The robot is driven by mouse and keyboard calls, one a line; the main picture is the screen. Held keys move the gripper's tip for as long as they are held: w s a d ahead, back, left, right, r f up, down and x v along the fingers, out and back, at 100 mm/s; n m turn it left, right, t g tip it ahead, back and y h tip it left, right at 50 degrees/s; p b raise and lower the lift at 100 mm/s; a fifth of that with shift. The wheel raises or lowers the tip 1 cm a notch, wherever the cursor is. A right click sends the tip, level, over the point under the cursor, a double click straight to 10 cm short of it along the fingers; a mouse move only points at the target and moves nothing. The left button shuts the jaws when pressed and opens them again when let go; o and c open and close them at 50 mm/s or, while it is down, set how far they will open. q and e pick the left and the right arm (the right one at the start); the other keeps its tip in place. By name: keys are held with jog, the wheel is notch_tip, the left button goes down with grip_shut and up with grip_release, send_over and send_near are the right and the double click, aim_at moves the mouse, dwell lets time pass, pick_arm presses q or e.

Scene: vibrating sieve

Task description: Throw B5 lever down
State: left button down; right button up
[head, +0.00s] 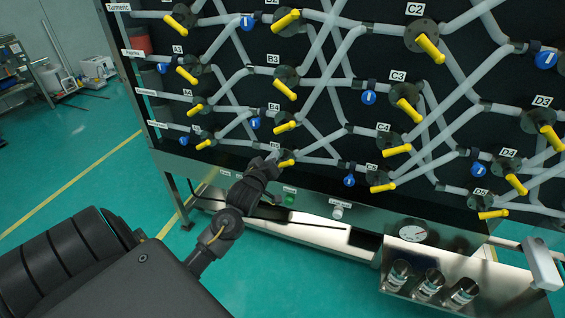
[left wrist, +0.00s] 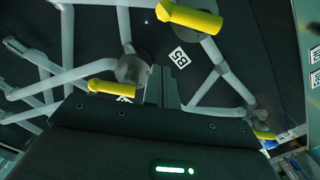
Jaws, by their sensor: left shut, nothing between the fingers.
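The B5 lever is a yellow handle (head: 287,163) on a dark round valve low on the black panel in the head view, partly hidden by my left gripper. In the left wrist view, a large yellow handle (left wrist: 188,18) sits at the top edge beside the tilted B5 label (left wrist: 180,58). My left gripper (head: 274,158) is shut and empty, close to the B5 valve in the head view. Its closed fingers also show in the left wrist view (left wrist: 162,88), below the label. I cannot tell whether they touch the lever. My right gripper is not in view.
Other yellow levers sit close by: B4 (head: 285,127) above and C5 (head: 382,187) to the right. White pipes and blue valves (head: 349,181) crowd the panel. A steel ledge with a gauge (head: 413,230) and metal cups (head: 430,283) stands at lower right.

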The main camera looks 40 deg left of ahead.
aim_at(283, 163)
pick_arm(q)
jog(key=shift+w+d+f, duration=0.35)
jog(key=shift+w+f, duration=0.4)
jog(key=shift+f, duration=0.1)
jog(key=shift+w+d+f, duration=0.35)
jog(key=shift+w+f, duration=0.4)
jog(key=shift+f, duration=0.05)
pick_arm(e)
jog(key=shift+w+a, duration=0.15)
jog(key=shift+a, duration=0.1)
pick_arm(q)
jog(key=shift+w+d, duration=0.1)
jog(key=shift+d, duration=0.1)
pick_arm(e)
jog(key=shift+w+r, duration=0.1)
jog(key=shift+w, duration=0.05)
